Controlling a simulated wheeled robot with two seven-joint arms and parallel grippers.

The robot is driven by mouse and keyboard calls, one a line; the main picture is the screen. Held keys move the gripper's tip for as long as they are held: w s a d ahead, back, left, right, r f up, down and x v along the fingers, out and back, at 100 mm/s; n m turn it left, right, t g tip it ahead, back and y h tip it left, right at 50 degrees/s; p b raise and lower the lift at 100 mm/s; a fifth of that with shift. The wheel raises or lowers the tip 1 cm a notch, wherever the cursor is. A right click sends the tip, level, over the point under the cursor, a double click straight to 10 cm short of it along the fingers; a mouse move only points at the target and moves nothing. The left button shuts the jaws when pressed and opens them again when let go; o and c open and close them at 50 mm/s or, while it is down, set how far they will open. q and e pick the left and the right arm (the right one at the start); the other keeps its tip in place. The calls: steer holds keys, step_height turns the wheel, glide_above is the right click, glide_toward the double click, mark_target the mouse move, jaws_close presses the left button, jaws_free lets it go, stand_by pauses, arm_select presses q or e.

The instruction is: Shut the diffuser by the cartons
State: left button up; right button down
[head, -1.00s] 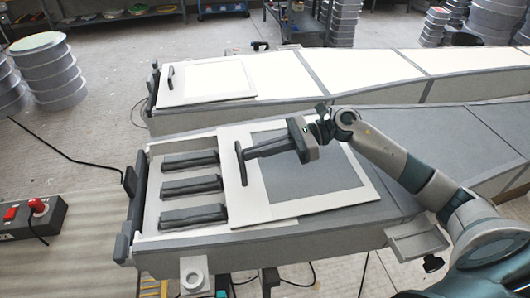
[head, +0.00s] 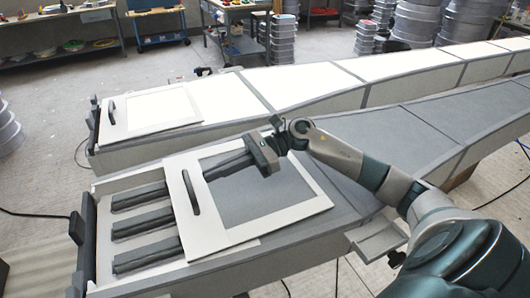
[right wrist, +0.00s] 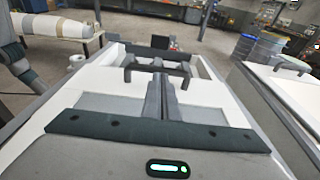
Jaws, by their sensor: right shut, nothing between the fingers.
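The near diffuser (head: 300,232) is a long grey box with a pale framed sliding lid (head: 222,233) and a dark bar handle (head: 191,192). Its left end is open, showing three dark slats (head: 145,227). My right gripper (head: 207,175) is shut and empty, above the lid just right of the handle. In the right wrist view its fingers (right wrist: 160,96) point at the handle (right wrist: 157,69), with a small gap apparent. A second long diffuser (head: 250,95) lies behind with its lid (head: 163,106) over its left end. I cannot make out cartons for certain. My left gripper is out of view.
Stacks of round grey tubs (head: 458,20) and smaller stacks (head: 365,40) stand at the back right. A workbench (head: 60,45) with small items runs along the back left. A dark cable (head: 30,213) lies on the floor at left.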

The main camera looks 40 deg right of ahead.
steer(key=r+b, duration=0.1)
steer(key=b, duration=0.2)
glide_above(252, 177)
steer(key=a, duration=0.1)
steer(key=shift+w+a, duration=0.15)
steer(key=shift+a, duration=0.05)
steer(key=shift+b+v, duration=0.3)
steer(key=shift+v, duration=0.45)
steer(key=b+v, duration=0.1)
steer(key=v, duration=0.2)
steer(key=shift+d+r, duration=0.25)
steer(key=shift+d, duration=0.1)
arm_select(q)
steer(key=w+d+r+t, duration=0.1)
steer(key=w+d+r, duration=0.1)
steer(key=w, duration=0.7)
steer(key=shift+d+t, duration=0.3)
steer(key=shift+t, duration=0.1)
arm_select(e)
steer(key=shift+s+d+r, duration=0.25)
steer(key=shift+d, duration=0.35)
steer(key=shift+a, duration=0.1)
